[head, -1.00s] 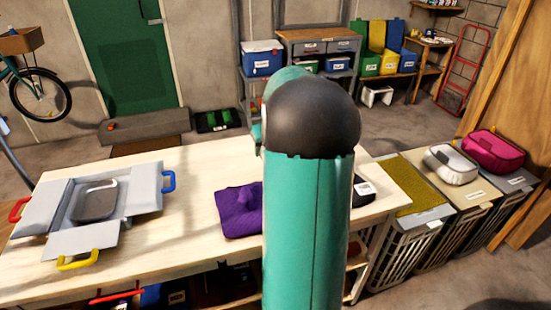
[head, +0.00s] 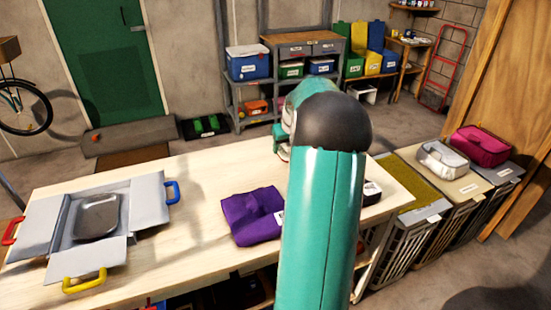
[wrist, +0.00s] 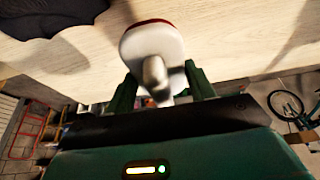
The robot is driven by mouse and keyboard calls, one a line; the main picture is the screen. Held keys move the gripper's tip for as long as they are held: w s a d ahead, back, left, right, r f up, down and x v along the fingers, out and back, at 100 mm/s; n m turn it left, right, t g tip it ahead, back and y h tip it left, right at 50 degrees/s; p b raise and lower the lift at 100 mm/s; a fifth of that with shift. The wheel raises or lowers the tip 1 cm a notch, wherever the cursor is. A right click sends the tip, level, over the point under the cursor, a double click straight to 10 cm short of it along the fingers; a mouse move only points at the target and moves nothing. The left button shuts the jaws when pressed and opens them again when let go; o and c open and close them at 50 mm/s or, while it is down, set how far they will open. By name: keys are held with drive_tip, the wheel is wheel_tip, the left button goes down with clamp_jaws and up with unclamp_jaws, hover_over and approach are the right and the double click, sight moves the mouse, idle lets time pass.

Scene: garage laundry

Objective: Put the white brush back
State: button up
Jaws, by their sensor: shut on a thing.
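In the wrist view, my gripper (wrist: 160,88) is shut on the white brush (wrist: 150,48), with its fingers on either side of the handle. The brush has a rounded white head with a red far edge, above or near the pale tabletop; I cannot tell whether it touches. In the head view my own arm hides the brush and most of the gripper.
The pale table (head: 190,190) bears an open grey box (head: 60,215) with a dark tray inside, a purple cloth item (head: 252,215), and a dark item (head: 371,191) beside my arm. Lidded hampers (head: 410,240) stand right of the table. The table's middle is clear.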

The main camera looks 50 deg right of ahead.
approach(274, 161)
drive_tip(key=shift+w+d+f, duration=0.5)
drive_tip(key=shift+w+f, duration=0.25)
drive_tip(key=shift+f, duration=0.1)
drive_tip(key=shift+w+d+f, duration=0.1)
drive_tip(key=shift+f, duration=0.85)
drive_tip(key=shift+w+f, duration=0.15)
drive_tip(key=shift+f, duration=0.75)
drive_tip(key=shift+f, duration=0.15)
drive_tip(key=o, duration=1)
drive_tip(key=shift+c, duration=0.2)
drive_tip(key=v, duration=1.2)
